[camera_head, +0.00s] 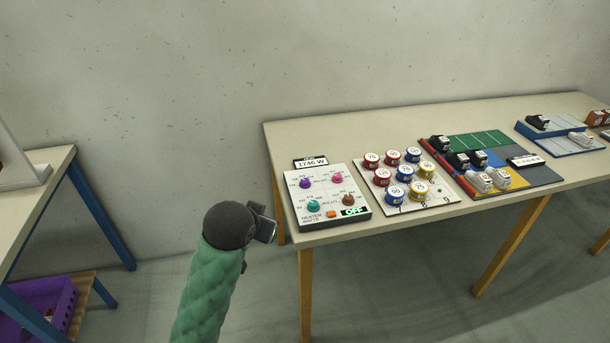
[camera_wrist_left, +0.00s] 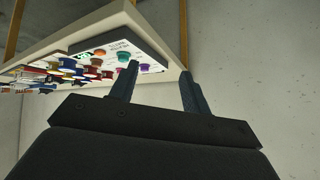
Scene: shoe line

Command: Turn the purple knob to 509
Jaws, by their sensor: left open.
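The purple knob (camera_head: 305,183) sits at the back left of the white heater panel (camera_head: 330,214) on the long table. A pink knob (camera_head: 337,177), a teal knob (camera_head: 313,206) and a brown knob (camera_head: 347,200) share the panel. A display behind it reads 1746 W, and a small sign on it reads OFF. My left gripper (camera_head: 264,224) is off the table's left end, apart from the panel. In the left wrist view its two fingers (camera_wrist_left: 158,88) are spread and empty, with the purple knob (camera_wrist_left: 144,67) beyond them. The purple knob's setting is too small to read. My right gripper is not seen.
To the right are a board of coloured round pieces (camera_head: 408,207) and a coloured board with shoes (camera_head: 510,189). A blue-legged table (camera_head: 45,190) stands at left, over a purple crate (camera_head: 52,308).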

